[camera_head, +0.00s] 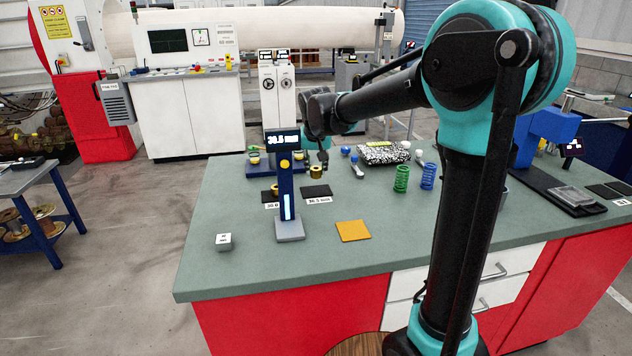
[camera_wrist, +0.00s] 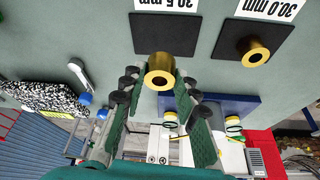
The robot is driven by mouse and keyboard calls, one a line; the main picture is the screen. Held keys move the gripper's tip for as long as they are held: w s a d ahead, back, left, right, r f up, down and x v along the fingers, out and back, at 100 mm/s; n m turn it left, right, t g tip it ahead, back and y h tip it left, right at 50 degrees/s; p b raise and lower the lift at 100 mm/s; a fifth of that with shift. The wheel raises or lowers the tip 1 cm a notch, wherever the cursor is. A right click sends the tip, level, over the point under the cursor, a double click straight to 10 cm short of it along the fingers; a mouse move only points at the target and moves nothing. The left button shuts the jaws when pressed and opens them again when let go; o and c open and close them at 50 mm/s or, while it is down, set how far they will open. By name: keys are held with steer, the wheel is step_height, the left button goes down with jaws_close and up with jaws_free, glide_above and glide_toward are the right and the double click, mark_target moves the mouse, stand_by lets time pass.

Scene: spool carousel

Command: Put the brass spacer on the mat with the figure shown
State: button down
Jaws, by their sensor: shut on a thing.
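My gripper (camera_wrist: 155,85) is shut on a brass spacer (camera_wrist: 160,72), a short ring with a dark bore. The spacer overlaps the near edge of the black mat labelled 30.5 mm (camera_wrist: 164,35) in the wrist view; I cannot tell whether it touches it. In the head view, my gripper (camera_head: 320,168) is just behind that mat (camera_head: 316,192). The black mat labelled 30.0 mm (camera_wrist: 232,38) lies beside it, with another brass spacer (camera_wrist: 256,52) on it. The gauge (camera_head: 286,190) stands in front, its lit display (camera_head: 283,140) reading 30.5 mm.
An orange mat (camera_head: 353,231) and a small white block (camera_head: 224,242) lie at the front. Green (camera_head: 402,180) and blue (camera_head: 428,176) springs stand to the right. A speckled block (camera_head: 384,153) and a blue stand (camera_head: 262,170) are at the back. The left front worktop is mostly clear.

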mark_target(316, 175)
steer(key=shift+f, duration=2.55)
steer(key=shift+f, duration=0.1)
steer(key=c, duration=1.1)
jaws_free()
steer(key=shift+c, duration=0.2)
steer(key=v, duration=1.2)
steer(key=shift+s, duration=0.1)
